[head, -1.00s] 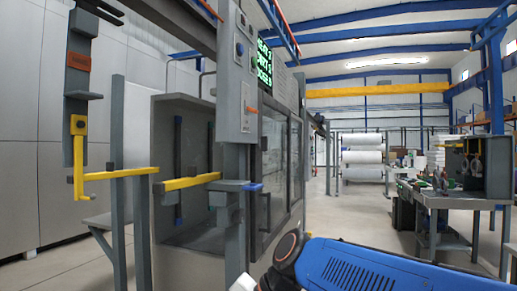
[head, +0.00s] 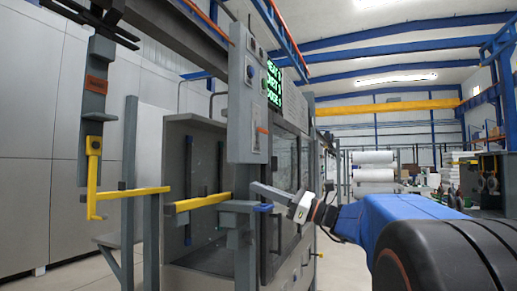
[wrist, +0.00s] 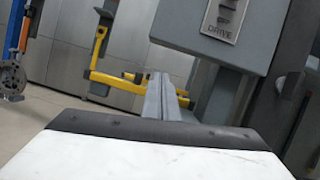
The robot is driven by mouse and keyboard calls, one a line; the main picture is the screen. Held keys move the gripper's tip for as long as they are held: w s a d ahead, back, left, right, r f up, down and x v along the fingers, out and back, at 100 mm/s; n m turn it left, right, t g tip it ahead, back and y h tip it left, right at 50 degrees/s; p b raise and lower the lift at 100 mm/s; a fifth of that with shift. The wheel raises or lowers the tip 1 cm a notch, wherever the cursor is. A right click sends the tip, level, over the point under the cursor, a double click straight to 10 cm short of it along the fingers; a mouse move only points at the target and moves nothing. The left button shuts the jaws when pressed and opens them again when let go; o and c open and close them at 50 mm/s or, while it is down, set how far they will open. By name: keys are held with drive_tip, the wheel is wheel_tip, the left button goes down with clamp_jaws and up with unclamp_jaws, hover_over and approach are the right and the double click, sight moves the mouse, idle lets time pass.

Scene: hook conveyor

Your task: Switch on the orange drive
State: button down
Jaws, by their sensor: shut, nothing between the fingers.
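The orange drive switch (head: 262,130) is a small orange lever on a pale plate, low on the grey control box (head: 240,100) in the head view. In the wrist view, a plate marked DRIVE (wrist: 222,22) shows at the top right; its upper part is cut off and no orange shows on it. My gripper (head: 256,188) is shut and empty, its narrow grey fingers pointing left below the box and apart from the switch in the head view. In the wrist view, the closed fingers (wrist: 163,95) lie below and left of the DRIVE plate.
A yellow bar (head: 200,202) and grey post stand by the fingertips. A hanging carrier with a yellow hook (head: 94,170) is at left. A green-lettered display (head: 271,85) is beside the box. A glass-doored cabinet (head: 284,165) stands behind. Open floor lies at right.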

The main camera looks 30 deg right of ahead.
sight(263, 131)
drive_tip(key=s+d+r+m+t, duration=0.1)
drive_tip(key=d+r+m+t, duration=0.2)
drive_tip(key=d+r, duration=0.4)
drive_tip(key=d+t, duration=0.1)
drive_tip(key=d, duration=0.3)
drive_tip(key=shift+s+r+y, duration=0.25)
drive_tip(key=shift+y, duration=0.15)
drive_tip(key=x, duration=1)
